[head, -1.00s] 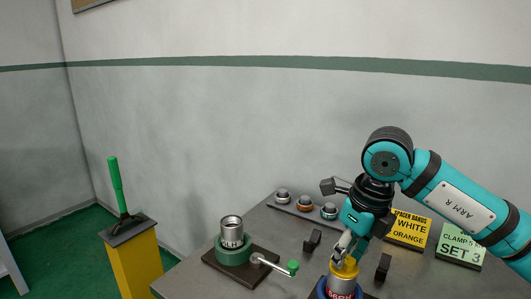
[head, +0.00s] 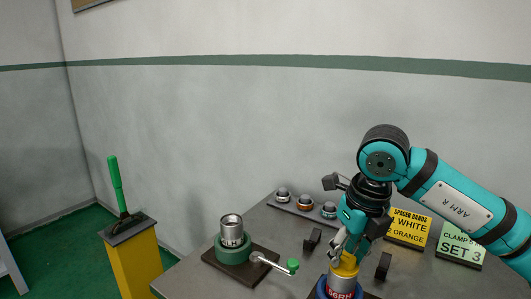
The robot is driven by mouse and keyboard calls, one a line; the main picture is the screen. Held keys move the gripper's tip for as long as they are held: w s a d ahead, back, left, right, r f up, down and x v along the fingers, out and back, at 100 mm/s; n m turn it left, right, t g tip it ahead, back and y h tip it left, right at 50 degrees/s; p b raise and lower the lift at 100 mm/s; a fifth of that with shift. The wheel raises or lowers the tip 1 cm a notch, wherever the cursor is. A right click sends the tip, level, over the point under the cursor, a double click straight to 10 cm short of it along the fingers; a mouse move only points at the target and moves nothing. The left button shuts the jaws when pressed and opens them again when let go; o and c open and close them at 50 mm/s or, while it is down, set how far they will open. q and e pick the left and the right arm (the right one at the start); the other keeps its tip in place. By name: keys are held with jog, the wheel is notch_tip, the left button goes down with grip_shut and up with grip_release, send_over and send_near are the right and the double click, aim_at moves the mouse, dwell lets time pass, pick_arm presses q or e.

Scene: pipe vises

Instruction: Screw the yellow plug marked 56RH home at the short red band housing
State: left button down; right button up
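The yellow plug (head: 346,268) stands upright on top of a silver cylinder (head: 341,283) near the bottom edge of the head view. A red band (head: 340,294) with white lettering that reads like 56RH shows below the silver part, cut by the frame edge. A blue vise ring (head: 324,290) surrounds it. My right gripper (head: 346,250) points down from above, with its fingers closed around the top of the yellow plug. The fingers partly hide the plug's top, and the thread is not visible. My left gripper is not in view.
A green vise (head: 234,254) with a silver pipe (head: 231,229) and a green-tipped handle (head: 292,266) stands to the left. Several ringed pieces sit on a rack (head: 292,208) behind. Yellow (head: 408,227) and green (head: 460,243) signs stand right. A green lever (head: 116,185) rises from a yellow post.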

jog(key=n+y, duration=0.1)
jog(key=n, duration=0.4)
jog(key=shift+n+g, duration=0.3)
jog(key=n, duration=0.3)
jog(key=shift+g+p, duration=0.3)
jog(key=shift+p, duration=0.1)
jog(key=shift+n, duration=0.9)
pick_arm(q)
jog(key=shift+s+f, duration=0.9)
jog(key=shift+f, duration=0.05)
pick_arm(e)
jog(key=shift+y, duration=0.3)
jog(key=shift+c, duration=0.3)
grip_shut()
jog(key=shift+m, duration=0.3)
